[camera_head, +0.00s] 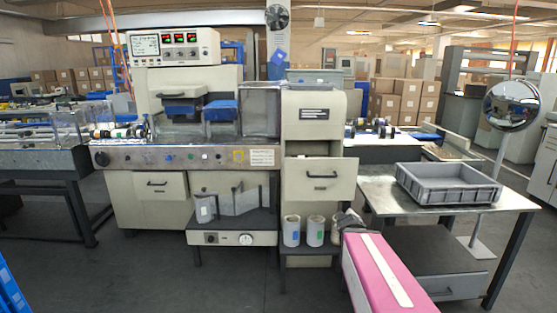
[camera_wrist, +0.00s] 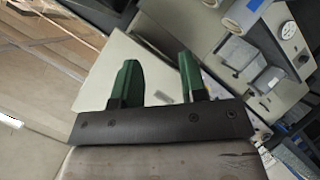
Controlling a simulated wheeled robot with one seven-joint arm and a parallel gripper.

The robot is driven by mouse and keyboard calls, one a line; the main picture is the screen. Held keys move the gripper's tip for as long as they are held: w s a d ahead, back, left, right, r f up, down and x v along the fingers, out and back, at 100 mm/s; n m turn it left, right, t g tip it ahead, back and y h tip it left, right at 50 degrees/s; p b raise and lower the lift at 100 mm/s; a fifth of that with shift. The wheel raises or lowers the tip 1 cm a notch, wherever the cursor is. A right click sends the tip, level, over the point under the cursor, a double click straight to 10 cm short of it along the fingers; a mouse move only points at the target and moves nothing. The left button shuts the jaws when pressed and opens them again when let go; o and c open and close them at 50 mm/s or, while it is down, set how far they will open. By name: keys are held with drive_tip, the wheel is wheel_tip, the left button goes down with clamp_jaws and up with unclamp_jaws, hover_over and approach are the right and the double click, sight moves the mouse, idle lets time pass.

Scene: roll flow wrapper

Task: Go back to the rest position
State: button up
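My gripper shows in the wrist view (camera_wrist: 158,72) as two green fingers standing well apart, with nothing held between them. In the head view, the dark end of my arm (camera_head: 348,221) is in front of the right part of the wrapper machine (camera_head: 215,158), by the lower shelf. My pink arm link runs from there to the bottom edge. The fingers themselves are hard to make out in the head view. A beige panel lies behind the fingers in the wrist view; I cannot tell whether they touch it.
Several pale rolls (camera_head: 292,230) stand on the low shelf beside my gripper. A beige drawer (camera_head: 320,181) sticks out above them. A grey crate (camera_head: 447,187) rests on the metal table (camera_head: 385,198) at right, with a round mirror (camera_head: 510,105) behind. Floor at front left is clear.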

drive_tip(key=s+a+f+m+g+y, duration=0.1)
drive_tip(key=s+a+f+m+g, duration=0.3)
drive_tip(key=s+f+g, duration=0.2)
drive_tip(key=s+a+f+m+g+y, duration=0.1)
drive_tip(key=s+a+f+m+g, duration=0.3)
drive_tip(key=s, duration=0.6)
wheel_tip(320, 180, down, 2)
drive_tip(key=shift+s+a+f+g+y, duration=0.15)
drive_tip(key=shift+a+g+y, duration=0.3)
drive_tip(key=shift+g, duration=0.75)
